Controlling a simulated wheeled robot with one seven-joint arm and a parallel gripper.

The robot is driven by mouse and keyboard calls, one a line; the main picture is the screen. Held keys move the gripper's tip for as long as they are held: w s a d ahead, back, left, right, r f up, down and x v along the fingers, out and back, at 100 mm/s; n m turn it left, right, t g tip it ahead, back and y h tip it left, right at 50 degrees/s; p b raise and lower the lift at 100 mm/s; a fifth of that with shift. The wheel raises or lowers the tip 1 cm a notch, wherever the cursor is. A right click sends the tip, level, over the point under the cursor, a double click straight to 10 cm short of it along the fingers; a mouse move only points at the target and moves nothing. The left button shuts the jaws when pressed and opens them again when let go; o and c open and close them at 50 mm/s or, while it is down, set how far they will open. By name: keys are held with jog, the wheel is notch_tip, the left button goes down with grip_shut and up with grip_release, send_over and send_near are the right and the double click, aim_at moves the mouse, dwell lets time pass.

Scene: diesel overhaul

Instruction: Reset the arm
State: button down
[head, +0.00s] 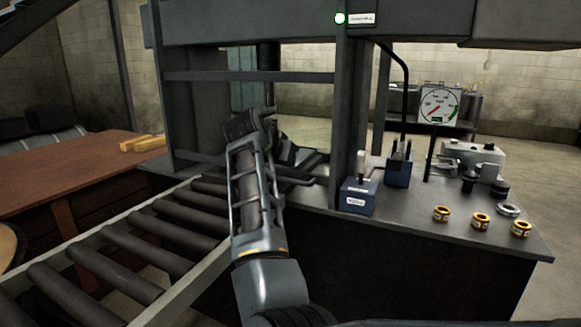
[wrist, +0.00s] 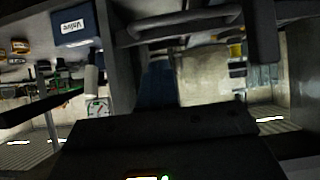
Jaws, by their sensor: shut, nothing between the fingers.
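My arm rises from the bottom middle of the head view, over the roller conveyor's right edge, and bends at a dark joint. My gripper (head: 298,177) shows as a dark shape beyond the arm, over the near left part of the grey bench (head: 406,222). It is shut and holds nothing. The arm partly hides it, and its fingertips are hard to make out. The wrist view is tilted far over, and a dark block fills its lower middle.
A blue labelled box (head: 358,196) stands close right of my gripper; it also shows in the wrist view (wrist: 75,26). Another blue box (head: 398,171), a gauge (head: 439,105) and several yellow-black rings are farther right. A frame post (head: 348,110) rises nearby. Conveyor rollers (head: 150,232) lie left.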

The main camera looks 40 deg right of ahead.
jog(key=v, duration=0.6)
notch_tip(320, 180, down, 8)
jog(key=s+n+t+p, duration=0.1)
jog(key=s+n+t, duration=0.2)
jog(key=n, duration=0.1)
jog(key=s+a+f+n+t+y+p, duration=0.1)
jog(key=s+a+f+n+t+y, duration=0.15)
jog(key=s+a+f+n, duration=0.45)
jog(key=s+a+f+n+t+y+p, duration=0.1)
jog(key=s+a+f+n+t+y, duration=0.15)
jog(key=s+f, duration=0.75)
jog(key=s+a+r+n+t+y+p, duration=0.1)
jog(key=s+a+y, duration=0.1)
jog(key=s+a, duration=0.5)
jog(key=s+a+r+n+t+y+p, duration=0.1)
jog(key=s+a+r+y, duration=0.15)
jog(key=s, duration=0.95)
jog(key=s+a+r, duration=0.3)
jog(key=s+r, duration=0.1)
jog(key=s, duration=0.2)
jog(key=s+a+r+m+t+y, duration=0.1)
jog(key=s+a+r, duration=0.2)
jog(key=s+r, duration=0.1)
jog(key=shift+v, duration=1)
